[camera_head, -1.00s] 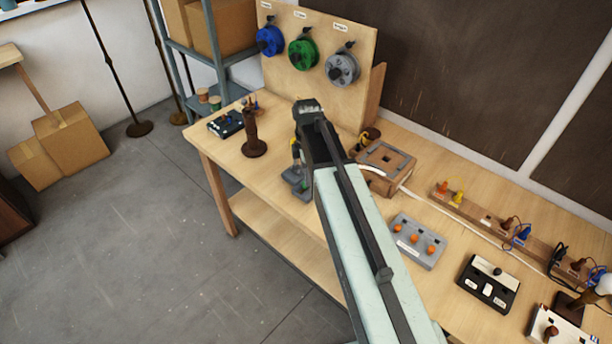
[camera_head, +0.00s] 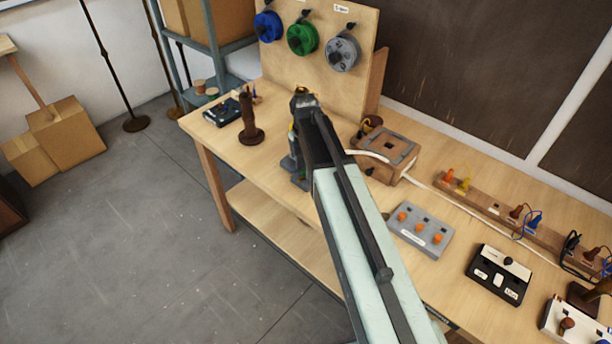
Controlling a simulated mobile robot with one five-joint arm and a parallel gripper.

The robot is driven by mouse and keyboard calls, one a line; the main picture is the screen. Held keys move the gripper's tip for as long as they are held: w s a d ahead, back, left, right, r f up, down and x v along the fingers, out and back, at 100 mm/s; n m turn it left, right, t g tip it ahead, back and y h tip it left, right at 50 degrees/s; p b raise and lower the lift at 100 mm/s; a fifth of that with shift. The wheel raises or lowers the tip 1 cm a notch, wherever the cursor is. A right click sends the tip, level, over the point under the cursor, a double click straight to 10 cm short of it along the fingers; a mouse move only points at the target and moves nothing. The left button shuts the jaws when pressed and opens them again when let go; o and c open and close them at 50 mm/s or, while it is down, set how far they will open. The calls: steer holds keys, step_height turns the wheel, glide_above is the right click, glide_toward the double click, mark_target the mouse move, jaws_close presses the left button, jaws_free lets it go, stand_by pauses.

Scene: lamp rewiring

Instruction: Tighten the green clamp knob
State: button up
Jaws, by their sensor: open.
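A small grey clamp-like fixture (camera_head: 290,164) stands on the workbench, mostly hidden behind my arm. I cannot make out a green knob on it now. My gripper (camera_head: 304,96) is at the far end of my pale green arm, over the bench near the foot of the spool board. It appears just above and to the right of the grey fixture in the picture. It is open. Its fingers are small and seen from behind, with a little yellow-orange at the tip that I cannot identify. I see no contact with the fixture.
A dark brown post (camera_head: 250,122) stands left of my gripper. A wooden box with a grey top (camera_head: 386,157) is to the right. The spool board (camera_head: 325,72) rises behind. A grey box with orange knobs (camera_head: 420,232) and a black box (camera_head: 497,276) lie nearer on the right.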

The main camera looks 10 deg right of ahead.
steer(key=shift+f, duration=0.1)
jaws_close()
steer(key=shift+d, duration=0.15)
